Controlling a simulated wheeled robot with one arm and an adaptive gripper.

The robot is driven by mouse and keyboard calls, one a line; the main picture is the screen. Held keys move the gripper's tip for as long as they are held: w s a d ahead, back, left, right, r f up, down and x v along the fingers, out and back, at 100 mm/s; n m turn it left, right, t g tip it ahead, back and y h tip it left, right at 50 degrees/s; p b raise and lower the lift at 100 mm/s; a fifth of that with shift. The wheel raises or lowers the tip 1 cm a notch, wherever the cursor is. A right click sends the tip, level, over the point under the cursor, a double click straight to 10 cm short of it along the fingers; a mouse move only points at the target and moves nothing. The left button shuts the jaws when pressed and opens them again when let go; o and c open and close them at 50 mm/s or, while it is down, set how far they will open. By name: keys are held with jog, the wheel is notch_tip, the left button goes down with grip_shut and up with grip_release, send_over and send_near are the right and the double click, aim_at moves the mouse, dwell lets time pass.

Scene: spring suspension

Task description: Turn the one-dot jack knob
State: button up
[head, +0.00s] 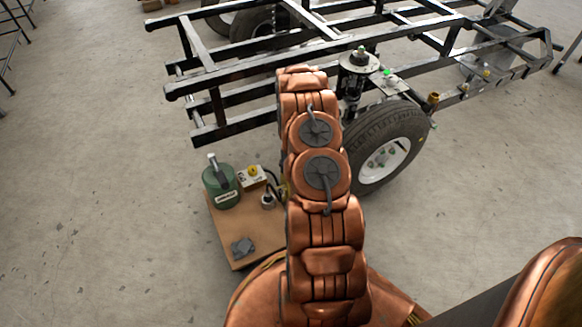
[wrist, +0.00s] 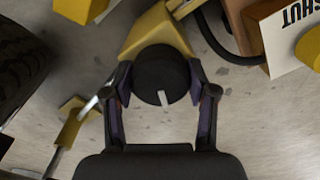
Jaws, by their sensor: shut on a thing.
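In the wrist view a round black knob (wrist: 158,66) with a white pointer line sits on a yellow jack body (wrist: 158,30). No dots can be made out on it. My gripper (wrist: 160,84) is shut on the knob, one finger on its left side and one on its right. A yellow bracket with a metal rod (wrist: 72,120) lies at lower left. In the head view my arm hides the gripper and the knob.
A cream box marked SHUT (wrist: 284,32) is close on the right, with a black hose beside it. A tyre (wrist: 25,60) fills the left. A brown board (head: 228,240) carries a green canister (head: 220,187). The black frame (head: 230,78) stands behind.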

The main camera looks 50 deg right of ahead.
dwell(0.5)
jog(key=o, duration=1.2)
jog(key=shift+c, duration=0.2)
notch_tip(320, 180, up, 12)
dwell(0.4)
